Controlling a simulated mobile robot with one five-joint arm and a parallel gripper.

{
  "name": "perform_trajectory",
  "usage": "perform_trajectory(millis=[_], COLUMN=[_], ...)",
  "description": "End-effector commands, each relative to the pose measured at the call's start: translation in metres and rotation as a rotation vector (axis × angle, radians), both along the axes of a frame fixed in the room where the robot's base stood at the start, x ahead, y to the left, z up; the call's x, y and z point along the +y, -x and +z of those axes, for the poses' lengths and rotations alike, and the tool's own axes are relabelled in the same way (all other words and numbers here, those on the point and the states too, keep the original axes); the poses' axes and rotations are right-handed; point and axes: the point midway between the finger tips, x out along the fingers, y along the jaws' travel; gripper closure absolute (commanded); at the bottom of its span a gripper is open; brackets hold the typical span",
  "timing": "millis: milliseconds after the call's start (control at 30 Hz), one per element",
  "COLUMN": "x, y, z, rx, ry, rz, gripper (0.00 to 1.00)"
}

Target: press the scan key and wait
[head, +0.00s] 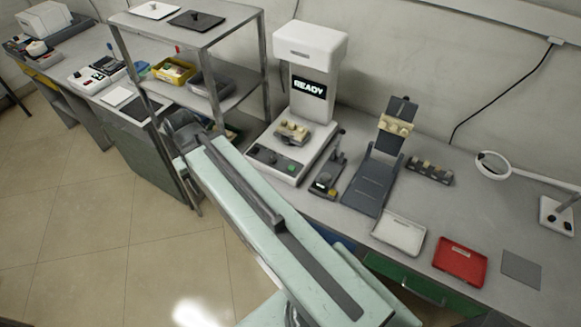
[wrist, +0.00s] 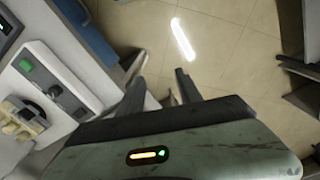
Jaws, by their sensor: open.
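The scanner (head: 312,62) is a white upright machine whose dark screen (head: 309,87) reads READY. A green key (head: 291,167) sits at the front right of its base, with dark knobs to its left. The green key also shows in the wrist view (wrist: 27,66), at the left. A tan piece (head: 293,131) rests on the scanner's platform. My gripper (wrist: 160,88) is open and empty, over the floor in the wrist view, apart from the key. In the head view it is at the far end of my arm, left of the scanner, its fingertips not clear.
A metal shelf rack (head: 215,75) stands left of the scanner, close to my arm. Right of the scanner are a dark stand (head: 371,186), a white tray (head: 399,235), a red tray (head: 460,262) and a magnifier lamp (head: 493,165). Tiled floor (head: 90,210) lies open at left.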

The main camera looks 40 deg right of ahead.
Motion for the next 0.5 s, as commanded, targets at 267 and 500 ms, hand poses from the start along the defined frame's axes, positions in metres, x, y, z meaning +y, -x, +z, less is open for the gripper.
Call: perform_trajectory(millis=[267, 500], x=[0.0, 0.0], y=[0.0, 0.0], z=[0.0, 0.0], rx=[0.0, 0.0], ry=[0.0, 0.0], rz=[0.0, 0.0], gripper=[1.0, 1.0])
